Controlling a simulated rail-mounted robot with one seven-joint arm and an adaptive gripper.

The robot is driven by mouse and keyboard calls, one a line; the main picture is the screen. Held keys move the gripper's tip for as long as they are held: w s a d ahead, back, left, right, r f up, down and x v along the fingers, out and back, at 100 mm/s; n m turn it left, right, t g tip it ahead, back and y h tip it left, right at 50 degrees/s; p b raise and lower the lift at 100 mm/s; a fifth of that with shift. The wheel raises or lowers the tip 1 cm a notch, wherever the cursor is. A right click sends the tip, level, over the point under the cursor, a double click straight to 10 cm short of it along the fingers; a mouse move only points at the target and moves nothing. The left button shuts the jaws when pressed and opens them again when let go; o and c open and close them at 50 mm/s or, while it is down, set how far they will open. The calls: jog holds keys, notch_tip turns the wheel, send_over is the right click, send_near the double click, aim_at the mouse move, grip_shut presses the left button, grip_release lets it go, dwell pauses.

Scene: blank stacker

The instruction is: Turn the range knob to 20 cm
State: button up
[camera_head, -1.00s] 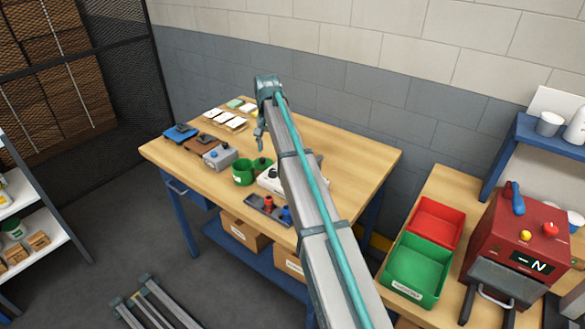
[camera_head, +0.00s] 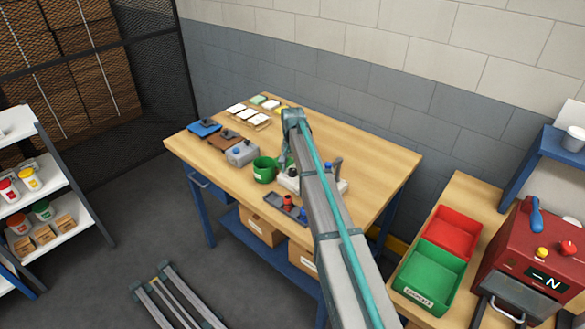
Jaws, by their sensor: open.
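A white device (camera_head: 340,187) sits on the wooden table, largely hidden behind my arm. A dark round knob (camera_head: 293,172) shows at its left end; I cannot read any range marks or the knob's setting. A grey box (camera_head: 241,153) with a small blue part on top stands further left, its details too small to tell. My gripper (camera_head: 285,163) hangs from the arm's end, fingers down, open, just beside the dark knob and right of the green cup. I cannot tell whether it touches the knob.
A green cup (camera_head: 264,170) stands close left of my gripper. A dark tray (camera_head: 279,206) with red and blue parts lies at the table's front. Cards (camera_head: 247,115) lie at the back left. The table's back right is clear. Red and green bins (camera_head: 428,275) stand on the right bench.

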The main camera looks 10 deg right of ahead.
jog(key=shift+c, duration=0.3)
grip_shut()
jog(key=n+b, duration=0.2)
jog(key=n, duration=0.3)
jog(key=shift+f, duration=0.1)
jog(key=n+b, duration=0.1)
jog(key=n, duration=0.5)
jog(key=shift+n, duration=0.4)
dwell(0.5)
jog(key=shift+o, duration=0.3)
grip_release()
